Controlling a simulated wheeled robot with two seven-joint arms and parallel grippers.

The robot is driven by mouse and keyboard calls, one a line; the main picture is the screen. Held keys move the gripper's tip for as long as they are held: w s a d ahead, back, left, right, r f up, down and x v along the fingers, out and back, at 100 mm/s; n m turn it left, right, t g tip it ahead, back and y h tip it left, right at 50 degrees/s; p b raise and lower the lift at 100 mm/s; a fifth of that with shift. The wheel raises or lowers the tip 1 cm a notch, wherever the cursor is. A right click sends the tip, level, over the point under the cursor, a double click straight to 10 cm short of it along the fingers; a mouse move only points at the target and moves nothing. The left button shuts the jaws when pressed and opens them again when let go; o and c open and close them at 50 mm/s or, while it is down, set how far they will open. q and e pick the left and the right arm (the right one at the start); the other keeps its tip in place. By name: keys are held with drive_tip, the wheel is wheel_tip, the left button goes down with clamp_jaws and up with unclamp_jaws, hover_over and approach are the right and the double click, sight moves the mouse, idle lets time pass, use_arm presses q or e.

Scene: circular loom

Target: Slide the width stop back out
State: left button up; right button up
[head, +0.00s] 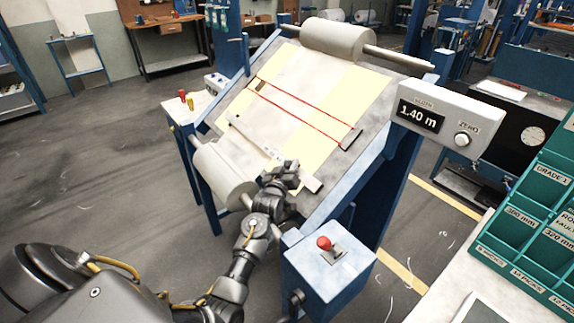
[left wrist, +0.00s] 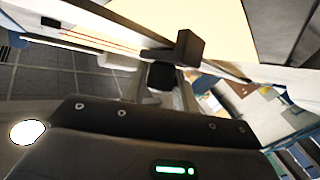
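A pale bar (head: 247,134) with small markings lies across the lower part of the sloped table, and a light end piece (head: 312,184) shows just right of my left gripper. I cannot tell which part of it is the width stop. My left gripper (head: 285,174) is at the bar's right part, over the table's lower edge, and hides that stretch. In the left wrist view, dark finger parts (left wrist: 174,60) are right against a pale strip. I cannot tell whether they are closed on it. My right gripper is not in view.
Pale cloth runs over the sloped table between an upper roll (head: 338,38) and a lower roll (head: 224,172). Two red lines cross it to a dark block (head: 350,138). A display box (head: 450,118) reads 1.40 m. A blue box with a red knob (head: 324,243) stands near my arm.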

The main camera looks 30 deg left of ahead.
use_arm(q)
drive_tip(key=o, duration=0.3)
drive_tip(key=shift+d, duration=0.3)
drive_tip(key=shift+o, duration=0.2)
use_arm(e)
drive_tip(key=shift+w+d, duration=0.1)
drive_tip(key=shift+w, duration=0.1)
use_arm(q)
drive_tip(key=shift+a, duration=0.1)
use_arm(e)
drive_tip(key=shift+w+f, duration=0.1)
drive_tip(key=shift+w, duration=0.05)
use_arm(q)
drive_tip(key=shift+s+f, duration=0.1)
drive_tip(key=shift+s, duration=0.2)
drive_tip(key=b+v, duration=0.2)
drive_tip(key=v, duration=0.7)
drive_tip(key=shift+b, duration=0.3)
drive_tip(key=shift+s+d, duration=0.2)
drive_tip(key=shift+s, duration=0.4)
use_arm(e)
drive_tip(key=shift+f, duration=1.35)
